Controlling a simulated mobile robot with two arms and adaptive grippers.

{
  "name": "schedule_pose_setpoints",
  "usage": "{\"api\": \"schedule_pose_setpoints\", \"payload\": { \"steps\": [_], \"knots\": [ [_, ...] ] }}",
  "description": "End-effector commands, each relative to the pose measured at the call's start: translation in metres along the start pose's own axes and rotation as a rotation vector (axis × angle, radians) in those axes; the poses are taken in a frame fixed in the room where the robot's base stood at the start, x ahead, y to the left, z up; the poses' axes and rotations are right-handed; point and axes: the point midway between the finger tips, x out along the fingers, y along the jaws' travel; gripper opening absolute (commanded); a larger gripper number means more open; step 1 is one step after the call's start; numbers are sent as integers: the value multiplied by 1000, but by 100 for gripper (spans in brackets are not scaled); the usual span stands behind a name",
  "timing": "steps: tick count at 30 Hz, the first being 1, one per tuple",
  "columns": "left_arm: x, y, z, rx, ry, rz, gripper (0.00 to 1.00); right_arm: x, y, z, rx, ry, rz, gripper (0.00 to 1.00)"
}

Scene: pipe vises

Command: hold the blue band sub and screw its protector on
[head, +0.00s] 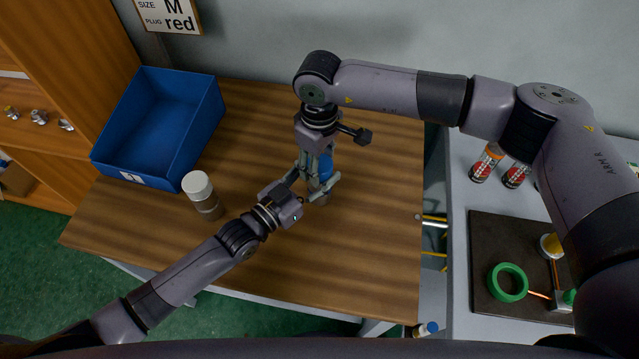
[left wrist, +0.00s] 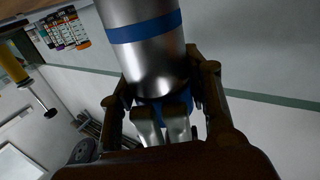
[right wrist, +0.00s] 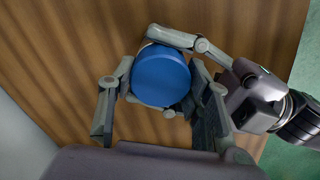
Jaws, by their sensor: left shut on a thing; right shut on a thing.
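The blue band sub is a silver cylinder (left wrist: 152,62) with a blue band, seen large in the left wrist view. In the head view it stands low at the table, mostly hidden by the grippers. My left gripper (head: 319,190) is shut around it from the side. The blue protector (right wrist: 160,77) is a round cap, seen from above in the right wrist view and partly in the head view (head: 326,166). My right gripper (head: 317,163) is shut on it from above. Protector and sub are in line; I cannot tell how far the threads are engaged.
A blue bin (head: 128,120) stands at the table's back left. A grey cylinder with a white cap (head: 200,190) stands left of my left gripper. A side bench at right holds cans (head: 487,162) and a green ring (head: 508,282). The table's front right is clear.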

Motion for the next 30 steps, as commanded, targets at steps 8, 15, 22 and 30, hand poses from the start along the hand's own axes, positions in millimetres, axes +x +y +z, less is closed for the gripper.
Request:
{"api": "schedule_pose_setpoints", "payload": {
  "steps": [8,15,22,30],
  "knots": [
    [0,0,1,-2,-2,-1,0,0,1,0,230,0,1,11],
    [0,-1,1,-2,-2,-1,0,0,1,0,231,-1,1,11],
    [0,-1,1,-1,-2,-2,0,0,1,0,229,-1,0,59],
    [0,-1,1,0,-2,-2,0,0,0,0,228,-1,0,65]
  ]
}}
